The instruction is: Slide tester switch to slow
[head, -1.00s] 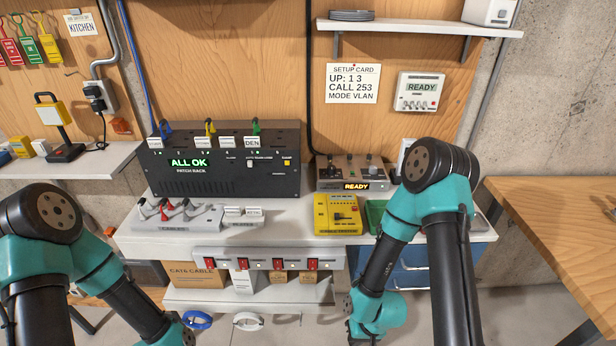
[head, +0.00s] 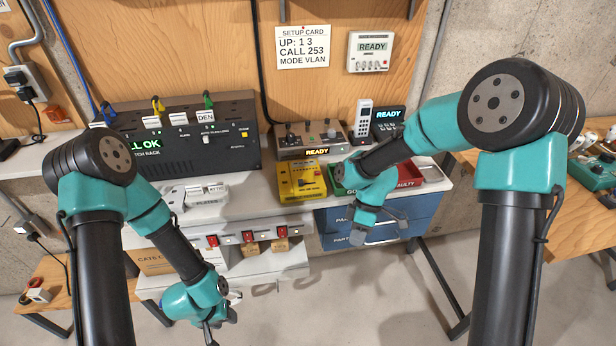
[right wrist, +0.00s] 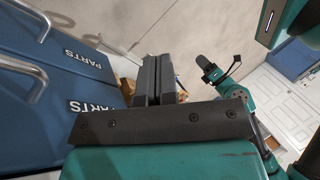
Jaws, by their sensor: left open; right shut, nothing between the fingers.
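The yellow tester (head: 302,182) lies on the bench in the middle of the head view, between the grey console and the bench's front edge. Its small controls show as dark marks, and its switch position is too small to tell. My right gripper (head: 370,236) hangs in front of the blue parts drawers, right of the tester and below bench level, not touching it. In the right wrist view its fingers (right wrist: 155,82) are shut with nothing between them. My left gripper (head: 222,325) is open and empty, low in front of the bench, left of and well below the tester.
The black patch rack (head: 225,160) is left. Blue drawers (head: 398,230) sit below the bench.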

